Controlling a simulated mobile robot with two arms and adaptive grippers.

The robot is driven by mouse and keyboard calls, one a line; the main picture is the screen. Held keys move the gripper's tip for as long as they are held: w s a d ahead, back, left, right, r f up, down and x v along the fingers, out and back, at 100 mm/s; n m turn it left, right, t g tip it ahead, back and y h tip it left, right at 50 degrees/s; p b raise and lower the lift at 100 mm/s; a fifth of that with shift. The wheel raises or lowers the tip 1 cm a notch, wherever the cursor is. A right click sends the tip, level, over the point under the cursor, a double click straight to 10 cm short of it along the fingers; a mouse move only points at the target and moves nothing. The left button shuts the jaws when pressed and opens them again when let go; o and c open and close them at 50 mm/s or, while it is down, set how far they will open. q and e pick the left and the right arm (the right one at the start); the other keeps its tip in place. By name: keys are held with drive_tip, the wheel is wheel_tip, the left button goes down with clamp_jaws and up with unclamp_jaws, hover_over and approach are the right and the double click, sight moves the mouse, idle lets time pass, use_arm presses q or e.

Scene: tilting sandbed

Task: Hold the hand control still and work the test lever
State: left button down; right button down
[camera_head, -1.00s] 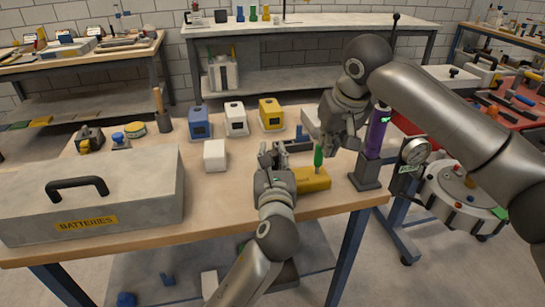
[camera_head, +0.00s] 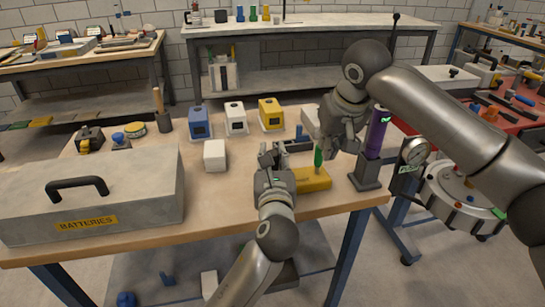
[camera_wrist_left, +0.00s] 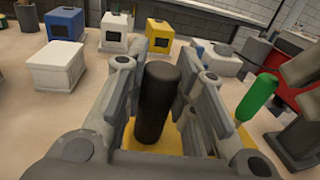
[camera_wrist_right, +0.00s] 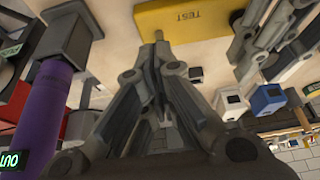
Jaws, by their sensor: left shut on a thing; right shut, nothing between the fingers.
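My left gripper (camera_head: 272,156) is shut around a black upright grip (camera_wrist_left: 159,100) on a yellow base, one finger on each side. My right gripper (camera_head: 334,145) is shut and empty, just right of the green lever. Its closed tips (camera_wrist_right: 158,38) point toward the yellow box; contact with the lever cannot be told.
A purple cylinder on a dark stand (camera_head: 376,135) rises close to the right of my right gripper. Blue, white and yellow boxes (camera_head: 236,118) stand behind; a small white box (camera_head: 214,155) is left. A large grey batteries case (camera_head: 90,200) fills the table's left.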

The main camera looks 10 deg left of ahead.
drive_tip(key=shift+f, duration=0.1)
idle(0.5)
drive_tip(key=shift+f, duration=1.95)
